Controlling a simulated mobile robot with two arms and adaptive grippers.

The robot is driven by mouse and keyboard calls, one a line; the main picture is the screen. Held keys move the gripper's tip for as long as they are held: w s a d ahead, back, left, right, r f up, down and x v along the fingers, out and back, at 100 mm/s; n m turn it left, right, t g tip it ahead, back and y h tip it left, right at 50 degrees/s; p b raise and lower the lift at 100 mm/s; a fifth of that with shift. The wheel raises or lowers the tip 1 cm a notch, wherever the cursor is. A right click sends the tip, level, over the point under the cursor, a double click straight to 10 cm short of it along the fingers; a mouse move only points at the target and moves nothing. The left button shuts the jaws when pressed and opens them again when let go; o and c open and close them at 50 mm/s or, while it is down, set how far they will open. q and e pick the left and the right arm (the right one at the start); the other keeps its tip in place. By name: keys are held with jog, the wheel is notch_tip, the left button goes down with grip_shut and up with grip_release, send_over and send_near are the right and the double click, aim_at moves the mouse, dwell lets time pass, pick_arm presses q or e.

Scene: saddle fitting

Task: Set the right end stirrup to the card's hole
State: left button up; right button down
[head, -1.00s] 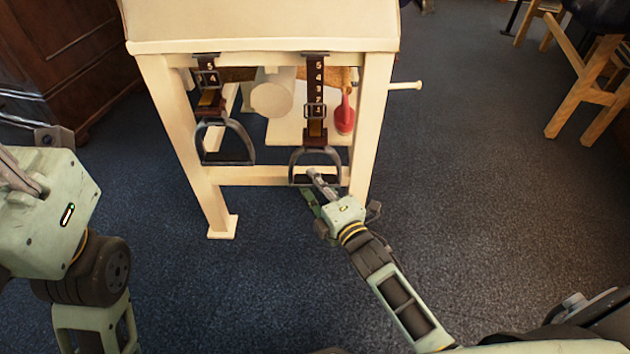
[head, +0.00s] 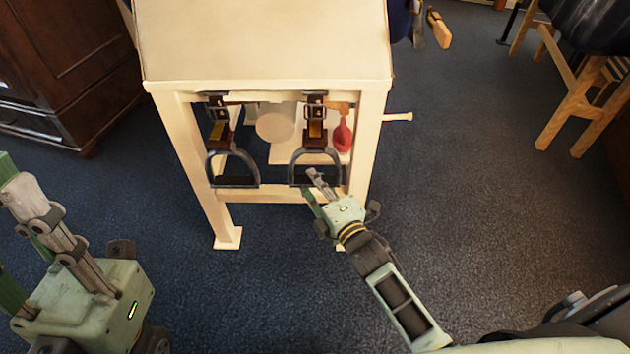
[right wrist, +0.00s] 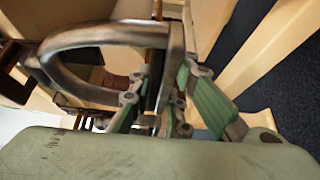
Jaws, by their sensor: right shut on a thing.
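Two stirrups hang from brown straps with buckles under the top of a cream stand (head: 265,45). The right end stirrup (head: 293,168) is a dark metal arch with a flat tread. The left stirrup (head: 209,165) hangs at about the same height. Both buckles sit close under the top, and no hole numbers are readable. No card is in sight. My left gripper (head: 30,205) is at the left edge, partly cut off.
A wooden peg (head: 398,117) juts from the stand's right side. A dark wooden cabinet (head: 60,60) stands left. The blue carpet is clear around.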

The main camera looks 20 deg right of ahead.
jog(key=shift+r, duration=0.1)
jog(key=c, duration=1.6)
grip_release()
jog(key=shift+c, duration=0.2)
jog(key=s+d, duration=0.2)
jog(key=s, duration=0.9)
jog(key=shift+s+d, duration=0.15)
jog(key=shift+s, duration=0.25)
